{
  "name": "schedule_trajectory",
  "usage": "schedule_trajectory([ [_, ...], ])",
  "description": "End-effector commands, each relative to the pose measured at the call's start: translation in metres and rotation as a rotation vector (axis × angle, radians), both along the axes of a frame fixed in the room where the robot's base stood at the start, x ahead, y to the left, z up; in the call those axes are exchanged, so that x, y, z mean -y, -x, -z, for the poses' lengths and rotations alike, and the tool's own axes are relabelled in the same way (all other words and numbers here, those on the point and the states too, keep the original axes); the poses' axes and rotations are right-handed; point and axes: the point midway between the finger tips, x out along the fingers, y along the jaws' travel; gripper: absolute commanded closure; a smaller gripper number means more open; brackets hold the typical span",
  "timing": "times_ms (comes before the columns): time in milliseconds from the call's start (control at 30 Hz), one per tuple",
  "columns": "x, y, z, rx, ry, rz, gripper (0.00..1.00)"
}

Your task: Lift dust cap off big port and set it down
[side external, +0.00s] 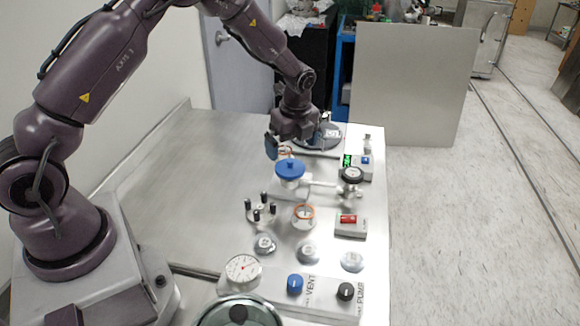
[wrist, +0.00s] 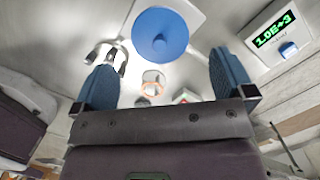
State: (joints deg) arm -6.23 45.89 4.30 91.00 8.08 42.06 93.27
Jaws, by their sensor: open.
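The dust cap (side external: 290,167) is a blue disc with a small knob, sitting on top of the big port, a pale metal stub (side external: 290,183). In the wrist view the blue cap (wrist: 160,36) shows at top centre, beyond the fingertips and roughly between their lines. My gripper (side external: 296,146) is above and behind the cap in the side view, apart from it. Its two blue fingers are spread wide and empty, as the wrist view also shows (wrist: 162,65). The port under the cap is hidden in the wrist view.
A gauge head (side external: 352,175) and a box with a green display (side external: 358,165) stand right of the port. In front are a black-posted fixture (side external: 261,210), an orange-ringed port (side external: 304,215) and a red-switch box (side external: 349,225). The table's left side (side external: 170,190) is clear.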

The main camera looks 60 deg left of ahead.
Motion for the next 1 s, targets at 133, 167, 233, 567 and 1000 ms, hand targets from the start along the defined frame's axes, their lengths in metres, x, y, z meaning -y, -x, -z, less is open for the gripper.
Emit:
schedule_trajectory([
  [133, 0.0, 0.002, 0.023, -0.005, 0.0, 0.0, 0.0],
  [167, 0.0, 0.002, 0.028, -0.004, 0.0, 0.001, 0.0],
  [233, -0.002, 0.001, 0.037, -0.003, 0.0, 0.001, 0.0],
  [567, -0.004, 0.001, 0.048, 0.0, 0.0, -0.001, 0.0],
  [1000, -0.004, 0.001, 0.048, -0.001, 0.001, -0.001, 0.94],
])
